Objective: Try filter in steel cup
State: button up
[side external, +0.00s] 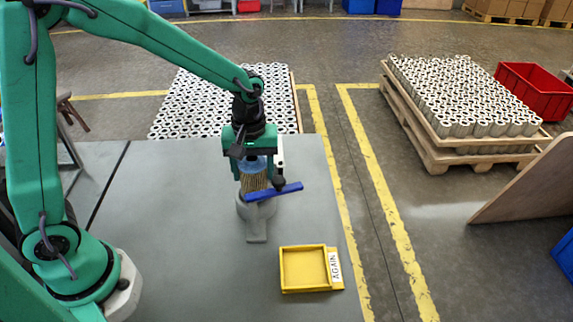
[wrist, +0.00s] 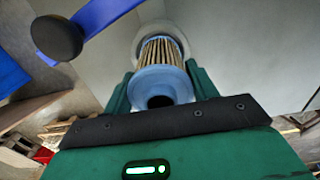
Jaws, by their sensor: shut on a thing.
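The filter (side external: 253,182) has a tan pleated body and a blue end cap. My gripper (side external: 254,163) is shut on its capped upper end and holds it upright. In the wrist view the filter (wrist: 162,55) runs away from between my fingers, with its far end inside the outline of a pale round cup (wrist: 139,42). In the side view the grey cup (side external: 246,211) stands on the table directly below the filter. The filter's lower end meets the cup's mouth, partly hidden by a blue bar. I cannot tell how deep it sits.
The blue bar (side external: 285,190) with a black knob (side external: 279,182) crosses in front of the cup, close to my gripper. A yellow tray (side external: 284,270) labelled AGAIN lies empty at the front right. The table (side external: 180,240) left of the cup is clear.

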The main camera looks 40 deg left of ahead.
dwell(0.3)
jog(key=o, duration=1.5)
jog(key=shift+c, duration=0.2)
jog(key=shift+r, duration=0.25)
jog(key=shift+r, duration=0.7)
jog(key=shift+r, duration=0.1)
jog(key=shift+r, duration=3.2)
